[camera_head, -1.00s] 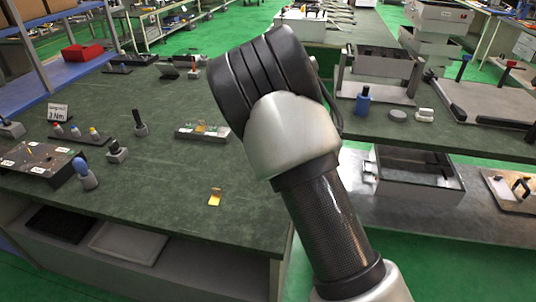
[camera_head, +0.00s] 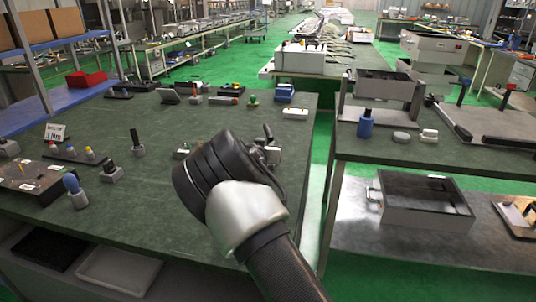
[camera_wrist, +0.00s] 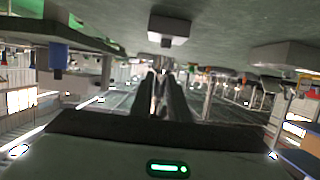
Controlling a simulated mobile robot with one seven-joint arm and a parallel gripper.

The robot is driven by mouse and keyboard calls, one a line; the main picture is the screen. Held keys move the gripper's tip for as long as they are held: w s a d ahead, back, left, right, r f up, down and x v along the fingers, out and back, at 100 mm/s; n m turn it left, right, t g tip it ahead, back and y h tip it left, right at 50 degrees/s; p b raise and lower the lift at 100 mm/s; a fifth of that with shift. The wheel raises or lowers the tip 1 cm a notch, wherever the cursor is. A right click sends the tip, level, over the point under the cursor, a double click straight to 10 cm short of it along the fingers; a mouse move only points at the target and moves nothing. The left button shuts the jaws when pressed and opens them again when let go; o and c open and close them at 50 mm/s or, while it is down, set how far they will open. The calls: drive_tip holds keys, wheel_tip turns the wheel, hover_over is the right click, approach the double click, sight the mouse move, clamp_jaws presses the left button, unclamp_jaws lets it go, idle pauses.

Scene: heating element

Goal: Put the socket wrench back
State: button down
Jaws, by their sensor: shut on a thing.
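My gripper (camera_head: 268,150) shows just past my dark wrist in the head view, above the right part of the green table, and is partly hidden by the arm. In the wrist view its two dark fingers (camera_wrist: 162,95) are close together, with a narrow light thing between them. I take this to be the socket wrench; its shape is mostly hidden. A small dark upright piece shows at the gripper in the head view. Where the wrench belongs cannot be made out.
The green table (camera_head: 130,215) holds a black-handled tool (camera_head: 138,143), a blue-topped tool (camera_head: 74,190), a rack of coloured tips (camera_head: 75,155) and a white block (camera_head: 295,113). A blue bottle (camera_head: 365,124) and an open grey box (camera_head: 425,205) stand at right, across a gap.

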drive_tip(key=shift+f, duration=0.95)
drive_tip(key=shift+f, duration=0.1)
drive_tip(key=shift+f, duration=0.15)
drive_tip(key=c, duration=1.7)
unclamp_jaws()
